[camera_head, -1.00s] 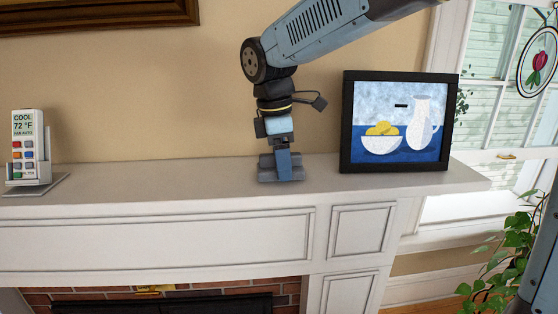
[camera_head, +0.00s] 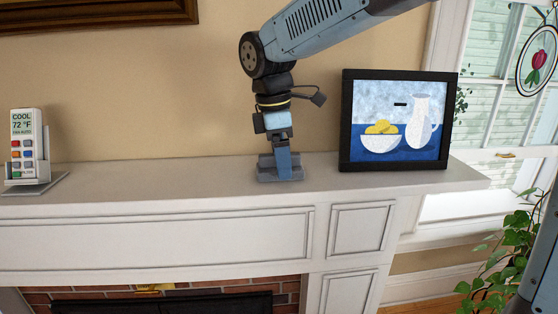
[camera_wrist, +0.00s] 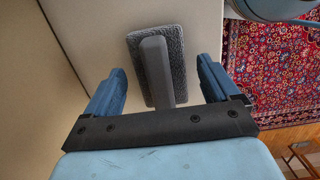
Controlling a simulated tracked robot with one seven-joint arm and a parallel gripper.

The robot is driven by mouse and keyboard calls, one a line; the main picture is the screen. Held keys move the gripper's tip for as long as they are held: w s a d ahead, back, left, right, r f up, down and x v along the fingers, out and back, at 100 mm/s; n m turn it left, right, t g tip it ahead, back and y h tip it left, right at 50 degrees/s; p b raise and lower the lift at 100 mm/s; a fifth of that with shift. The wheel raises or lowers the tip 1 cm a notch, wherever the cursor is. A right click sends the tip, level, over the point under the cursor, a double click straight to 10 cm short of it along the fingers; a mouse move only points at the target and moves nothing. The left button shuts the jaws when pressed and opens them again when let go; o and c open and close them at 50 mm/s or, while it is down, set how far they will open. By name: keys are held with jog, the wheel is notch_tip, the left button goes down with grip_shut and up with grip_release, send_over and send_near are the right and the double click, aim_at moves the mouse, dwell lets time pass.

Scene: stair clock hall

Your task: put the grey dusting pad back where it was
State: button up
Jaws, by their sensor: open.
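The grey dusting pad (camera_head: 267,176) rests on the white mantel shelf (camera_head: 220,183), left of the framed picture. In the wrist view the pad (camera_wrist: 176,62) shows a fuzzy grey sole with a smooth grey bar handle along it. My gripper (camera_head: 281,160) points straight down over the pad. In the wrist view its blue fingers (camera_wrist: 161,68) are open, one on each side of the pad's handle, with visible gaps. Part of the pad is hidden behind the fingers in the head view.
A framed still life (camera_head: 398,125) stands close to the right of my gripper. A remote in a holder (camera_head: 29,150) stands at the far left of the mantel. The shelf between is clear. A plant (camera_head: 508,250) is at lower right.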

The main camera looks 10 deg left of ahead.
notch_tip(320, 180, up, 11)
jog(key=a, duration=0.1)
jog(key=shift+s+a+r, duration=0.15)
jog(key=shift+r, duration=0.05)
dwell(0.4)
